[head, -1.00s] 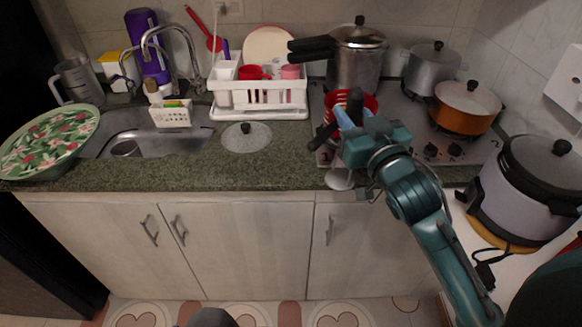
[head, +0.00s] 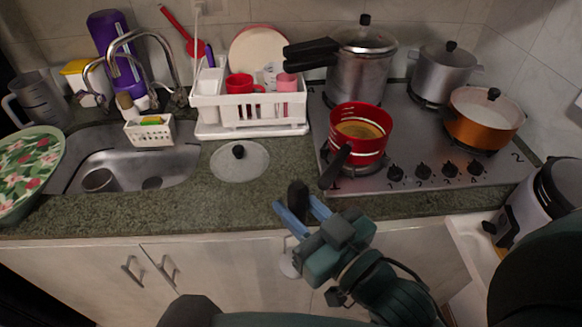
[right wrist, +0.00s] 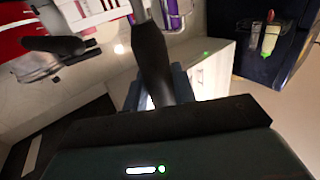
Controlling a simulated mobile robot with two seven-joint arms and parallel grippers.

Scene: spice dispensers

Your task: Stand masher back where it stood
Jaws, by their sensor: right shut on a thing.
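My right gripper (head: 304,212) is shut on the black handle of the masher (head: 297,198), just in front of the counter's front edge. The handle stands up between the blue fingers. A pale part of the masher shows faintly below the gripper, against the cabinet front; the rest is hidden by the gripper. In the right wrist view the masher's black handle (right wrist: 153,62) runs up from between the fingers to a grey metal shaft. My left gripper is not in view.
A red pot (head: 358,150) with food sits on the stove (head: 420,165), its dark handle toward my gripper. A glass lid (head: 240,162) lies on the counter (head: 225,208). A white dish rack (head: 250,108) stands behind. The counter front between sink and stove is mostly clear.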

